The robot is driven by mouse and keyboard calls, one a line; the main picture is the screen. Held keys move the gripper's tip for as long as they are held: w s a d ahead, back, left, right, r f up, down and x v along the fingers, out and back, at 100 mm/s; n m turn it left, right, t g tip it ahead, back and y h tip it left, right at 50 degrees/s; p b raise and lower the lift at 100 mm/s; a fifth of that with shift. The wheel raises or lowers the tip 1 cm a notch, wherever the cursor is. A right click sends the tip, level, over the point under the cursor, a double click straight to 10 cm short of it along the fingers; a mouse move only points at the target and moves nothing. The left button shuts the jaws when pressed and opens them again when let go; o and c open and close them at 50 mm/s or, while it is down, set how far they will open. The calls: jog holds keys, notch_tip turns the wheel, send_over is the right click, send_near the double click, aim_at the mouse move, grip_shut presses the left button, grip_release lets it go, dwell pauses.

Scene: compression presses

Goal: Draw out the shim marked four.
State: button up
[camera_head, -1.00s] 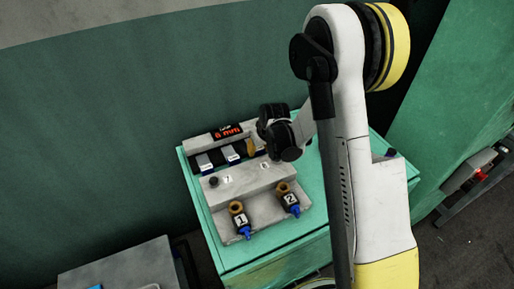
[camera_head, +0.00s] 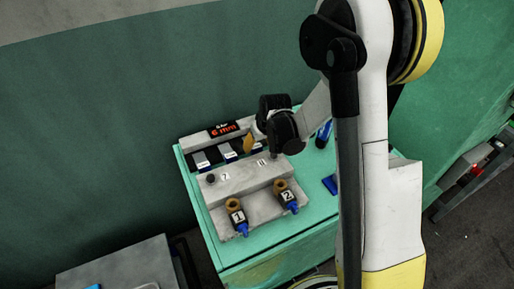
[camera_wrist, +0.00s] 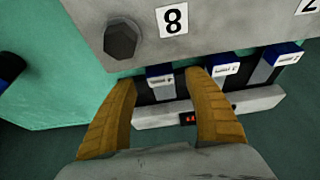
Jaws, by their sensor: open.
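Three shims with white labels and blue ends sit side by side in a dark rack on the grey press. In the wrist view they are a left shim (camera_wrist: 160,82), a middle shim (camera_wrist: 222,72) and a right shim (camera_wrist: 270,66). Their markings are too small to read, so I cannot tell which is four. My gripper (camera_wrist: 160,84) is open, its two orange fingers apart, with the left shim showing between their tips. In the head view my gripper (camera_head: 250,142) is over the right end of the rack, partly hiding the shim there.
A red-lit display (camera_head: 225,130) reading about 6 mm stands behind the rack. A black knob (camera_wrist: 122,40) sits beside the label 8 (camera_wrist: 172,19). Blue items (camera_head: 330,185) lie right on the green bench.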

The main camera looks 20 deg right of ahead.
jog(key=v, duration=0.8)
jog(key=shift+s+r, duration=0.1)
jog(key=shift+r, duration=0.05)
jog(key=shift+s+r, duration=0.15)
jog(key=shift+r, duration=0.1)
jog(key=s+a+r+t, duration=0.1)
jog(key=s+r, duration=0.5)
jog(key=s, duration=0.5)
jog(key=s+a+r+m+t, duration=0.1)
jog(key=s+r, duration=0.5)
jog(key=s, duration=0.4)
jog(key=shift+s+a+m+t+h+b, duration=0.25)
jog(key=shift+s+m+t+h+b, duration=0.05)
jog(key=shift+s+t, duration=0.1)
dwell(1.4)
